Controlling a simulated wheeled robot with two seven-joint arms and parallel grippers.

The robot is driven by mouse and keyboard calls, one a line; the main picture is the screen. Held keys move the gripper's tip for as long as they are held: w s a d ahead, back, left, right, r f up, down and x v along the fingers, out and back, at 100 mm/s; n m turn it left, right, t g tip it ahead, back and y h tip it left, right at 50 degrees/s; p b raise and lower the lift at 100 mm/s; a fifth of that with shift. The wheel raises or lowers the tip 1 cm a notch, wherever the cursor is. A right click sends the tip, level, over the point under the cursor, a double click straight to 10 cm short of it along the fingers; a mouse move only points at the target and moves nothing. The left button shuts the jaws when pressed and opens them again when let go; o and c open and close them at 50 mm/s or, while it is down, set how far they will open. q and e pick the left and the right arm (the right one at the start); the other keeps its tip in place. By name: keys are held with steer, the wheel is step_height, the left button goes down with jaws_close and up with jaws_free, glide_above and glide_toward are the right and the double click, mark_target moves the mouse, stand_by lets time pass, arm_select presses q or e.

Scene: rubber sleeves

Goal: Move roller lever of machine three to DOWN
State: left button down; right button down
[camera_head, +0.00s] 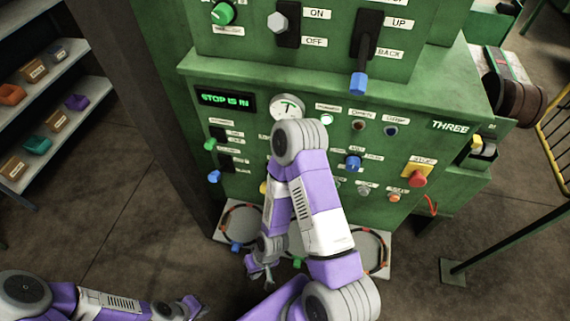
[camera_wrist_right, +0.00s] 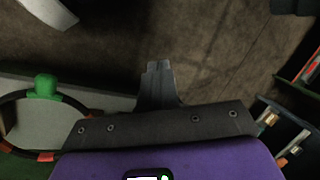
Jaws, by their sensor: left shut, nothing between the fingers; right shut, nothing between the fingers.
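Machine three is the green cabinet (camera_head: 410,133) marked THREE in the head view. A lever with a blue grip (camera_head: 358,83) hangs at the low end of a black slot beside UP and BACK labels. Lower left, a green-tipped lever (camera_head: 210,145) and a blue-tipped lever (camera_head: 214,177) stick out of black plates; their labels are too small to read, so I cannot tell which is the roller lever. My right gripper (camera_head: 262,277) is shut and empty, low in front of the cabinet; its closed fingers show in the wrist view (camera_wrist_right: 158,68). My left gripper (camera_head: 192,306) is shut and empty at the bottom edge.
My right arm hides the middle of the panel. A red stop button (camera_head: 417,178) and a blue knob (camera_head: 353,162) sit right of it. Ringed pale plates (camera_head: 372,250) lie at the cabinet's foot. Shelves (camera_head: 40,95) stand left; the floor between is clear.

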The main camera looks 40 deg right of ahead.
steer(key=shift+s, duration=0.1)
steer(key=w+d+r+m+h+p, duration=0.1)
steer(key=w+d+r+p, duration=0.3)
steer(key=r, duration=0.7)
steer(key=w+d+r+m+t+h+p, duration=0.1)
steer(key=w+d+r+m+p, duration=0.2)
steer(key=d+r+p, duration=0.3)
steer(key=w+d+r+m+h+p, duration=0.1)
steer(key=w+d+r+m+p, duration=0.2)
steer(key=d+r, duration=0.7)
step_height(320, 180, up, 8)
steer(key=shift+w+r+t+h+p, duration=0.2)
steer(key=shift+w+t+h+p, duration=0.15)
steer(key=shift+w+p, duration=0.85)
steer(key=shift+d+f, duration=0.1)
steer(key=shift+f, duration=0.1)
